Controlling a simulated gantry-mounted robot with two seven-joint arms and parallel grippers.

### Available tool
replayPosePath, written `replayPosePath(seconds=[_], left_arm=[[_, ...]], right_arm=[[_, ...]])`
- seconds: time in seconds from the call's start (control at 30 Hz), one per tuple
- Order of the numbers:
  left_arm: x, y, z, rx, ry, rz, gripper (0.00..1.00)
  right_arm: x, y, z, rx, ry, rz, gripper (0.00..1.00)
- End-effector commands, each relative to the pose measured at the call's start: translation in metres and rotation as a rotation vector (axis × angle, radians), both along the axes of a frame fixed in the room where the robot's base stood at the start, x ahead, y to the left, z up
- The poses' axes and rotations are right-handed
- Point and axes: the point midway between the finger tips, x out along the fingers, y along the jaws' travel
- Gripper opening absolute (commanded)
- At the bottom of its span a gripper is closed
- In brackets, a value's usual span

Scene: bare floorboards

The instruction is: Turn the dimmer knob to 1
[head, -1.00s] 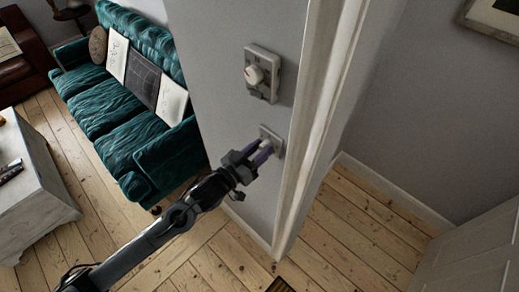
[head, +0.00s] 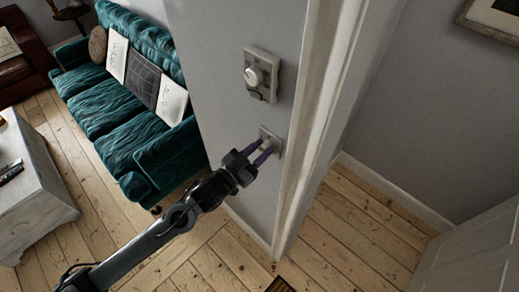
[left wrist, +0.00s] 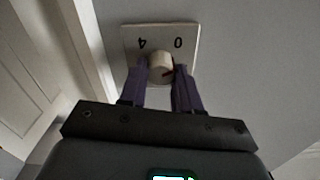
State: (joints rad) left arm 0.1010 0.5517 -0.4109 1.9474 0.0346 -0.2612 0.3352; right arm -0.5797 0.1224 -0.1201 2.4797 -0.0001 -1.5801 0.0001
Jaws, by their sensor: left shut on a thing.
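The dimmer is a small pale square plate (head: 275,134) low on the grey wall end, beside the white door frame. In the left wrist view its plate (left wrist: 187,36) shows the marks 4 and 0, upside down. The round cream knob (left wrist: 159,66) sits in the plate's middle with a small dark mark on its right side. My left gripper (left wrist: 165,77) has its two purple fingers on either side of the knob, shut on it. In the head view the left gripper (head: 264,152) reaches the dimmer from lower left and partly hides the knob. My right gripper is out of view.
A larger wall box (head: 260,88) with a white dial is mounted above the dimmer. The white door frame (head: 319,110) stands close to the right. A green sofa (head: 108,110) and a white table (head: 45,200) are at the left. Bare floorboards lie below.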

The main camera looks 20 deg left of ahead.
Motion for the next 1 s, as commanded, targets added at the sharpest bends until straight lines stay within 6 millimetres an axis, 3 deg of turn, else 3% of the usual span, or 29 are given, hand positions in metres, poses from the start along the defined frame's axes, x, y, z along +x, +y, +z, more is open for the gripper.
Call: replayPosePath(seconds=[0.6,1.0], left_arm=[[-0.0007,-0.0017,-0.0009,0.521,-0.211,-0.002,0.02],[-0.0006,-0.0018,-0.0007,0.709,-0.285,0.001,0.02]], right_arm=[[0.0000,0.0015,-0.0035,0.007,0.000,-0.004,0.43],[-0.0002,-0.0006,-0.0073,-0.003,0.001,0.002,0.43]])
